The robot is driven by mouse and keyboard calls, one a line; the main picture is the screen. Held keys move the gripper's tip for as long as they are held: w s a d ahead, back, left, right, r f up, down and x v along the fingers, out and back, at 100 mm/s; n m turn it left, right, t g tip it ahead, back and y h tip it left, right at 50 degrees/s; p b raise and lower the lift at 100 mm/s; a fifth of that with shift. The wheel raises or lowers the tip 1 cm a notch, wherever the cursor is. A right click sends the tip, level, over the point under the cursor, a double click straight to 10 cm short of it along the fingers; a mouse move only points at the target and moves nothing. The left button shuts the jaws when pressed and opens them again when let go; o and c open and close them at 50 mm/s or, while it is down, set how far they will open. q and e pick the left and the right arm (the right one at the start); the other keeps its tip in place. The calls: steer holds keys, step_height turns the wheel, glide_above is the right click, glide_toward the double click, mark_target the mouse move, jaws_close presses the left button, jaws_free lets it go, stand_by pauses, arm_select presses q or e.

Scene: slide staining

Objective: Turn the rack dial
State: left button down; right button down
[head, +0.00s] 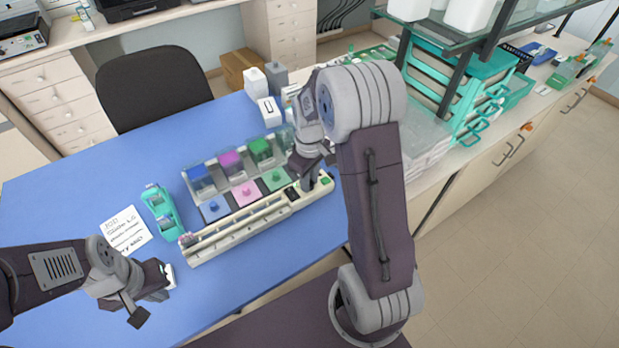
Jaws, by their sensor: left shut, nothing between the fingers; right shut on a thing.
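The staining rack (235,228) is a long cream bar along the front of the coloured stain jars on the blue table. My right gripper (310,178) reaches down to the rack's right end. It is shut on what looks like the rack dial, a small pale knob there that the fingers largely hide. A dark panel and a green button (326,181) are close by on the rack. I cannot tell how far the dial is turned. My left gripper (150,294) is shut and empty over the table's front left, beside a small white object (169,275) that it partly hides.
Stain jars with blue (202,178), magenta (231,162) and green (261,151) contents stand behind the rack. A teal holder (161,212) and a written note (124,231) lie to its left. The table's left is mostly clear.

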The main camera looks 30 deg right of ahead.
steer(key=m+p, duration=0.2)
steer(key=m, duration=0.2)
steer(key=shift+r, duration=0.15)
steer(key=shift+m+p, duration=0.7)
steer(key=shift+m, duration=1.2)
steer(key=shift+w, duration=0.1)
steer(key=c, duration=1.2)
jaws_free()
steer(key=shift+o, duration=0.2)
step_height(320, 180, up, 9)
